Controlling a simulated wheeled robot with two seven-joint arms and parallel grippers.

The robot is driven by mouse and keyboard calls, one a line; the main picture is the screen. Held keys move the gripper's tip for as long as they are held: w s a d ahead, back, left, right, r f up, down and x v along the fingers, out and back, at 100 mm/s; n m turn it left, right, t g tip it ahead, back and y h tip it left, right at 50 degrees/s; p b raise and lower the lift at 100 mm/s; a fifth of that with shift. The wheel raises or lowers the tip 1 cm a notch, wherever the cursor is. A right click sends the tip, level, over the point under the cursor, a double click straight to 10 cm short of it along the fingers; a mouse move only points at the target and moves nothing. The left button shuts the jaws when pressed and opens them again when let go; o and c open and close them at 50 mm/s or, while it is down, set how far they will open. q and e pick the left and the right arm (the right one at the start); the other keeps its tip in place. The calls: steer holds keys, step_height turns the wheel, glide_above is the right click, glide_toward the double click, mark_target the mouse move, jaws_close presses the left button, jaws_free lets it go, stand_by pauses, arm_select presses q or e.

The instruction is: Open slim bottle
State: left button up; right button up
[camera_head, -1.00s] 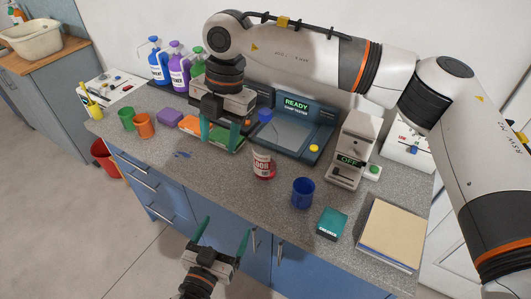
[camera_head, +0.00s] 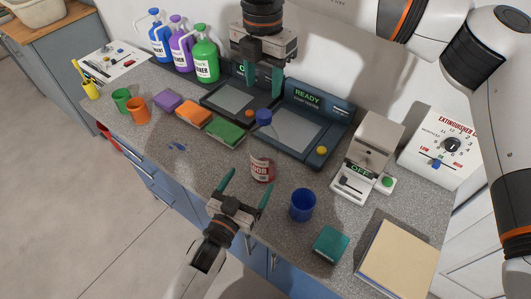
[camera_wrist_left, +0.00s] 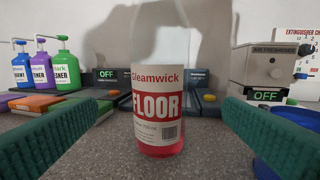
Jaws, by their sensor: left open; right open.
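The slim bottle (camera_head: 262,166) is clear, with red liquid, a white and red label and a blue cap (camera_head: 264,117). It stands upright on the grey counter. In the left wrist view the bottle (camera_wrist_left: 157,105) reads "Gleamwick FLOOR"; its top is out of frame. My left gripper (camera_head: 246,186) is open and empty, just in front of the bottle at body height. Its green fingers show at either side in the wrist view, apart from the bottle. My right gripper (camera_head: 262,88) is open, points down and appears above the cap, not touching it.
A blue cup (camera_head: 302,205) stands right of the bottle, with a teal box (camera_head: 330,244) beyond. Behind are a tester marked READY (camera_head: 305,120) and a machine marked OFF (camera_head: 368,163). Sponges (camera_head: 226,132) lie to the left.

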mark_target(258, 167)
arm_select(q)
steer(key=x, duration=0.8)
steer(key=shift+f, duration=0.1)
arm_select(e)
steer(key=shift+w+d+f, duration=0.1)
steer(key=shift+w, duration=0.1)
arm_select(q)
steer(key=shift+w+d, duration=0.25)
steer(key=shift+w, duration=0.25)
arm_select(e)
steer(key=shift+s, duration=0.1)
arm_select(q)
steer(key=shift+c, duration=0.2)
steer(key=c, duration=1.8)
steer(key=shift+c, duration=0.6)
arm_select(e)
steer(key=shift+m, duration=0.5)
steer(key=m, duration=0.3)
steer(key=shift+f, duration=0.2)
steer(key=shift+m, duration=0.3)
step_height(258, 167, down, 8)
steer(key=shift+r, duration=0.25)
